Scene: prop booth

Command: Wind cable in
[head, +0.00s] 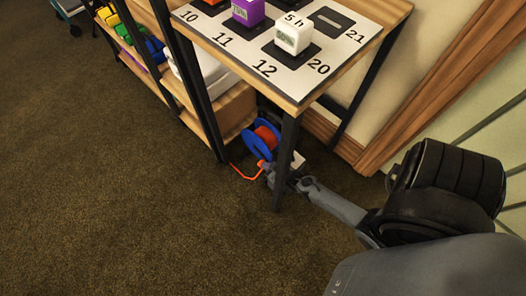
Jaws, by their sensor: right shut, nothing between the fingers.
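A cable reel (250,145) with blue flanges and orange cable wound on its core stands on the floor under the table, by a black table leg. A loose length of orange cable (243,174) runs from it in a bend on the carpet at its left. My right gripper (268,167) is shut and empty, low at the near side of the reel, close to the loose cable's end. The table leg crosses in front of part of it. Whether it touches the reel or cable I cannot tell. My left gripper is out of view.
A table (317,92) with numbered places holds a white block (292,35) and a purple block (248,10). Its black leg (287,158) stands beside the reel. A wooden shelf (233,115) with coloured bins is at the left. The carpet (120,200) in front is clear.

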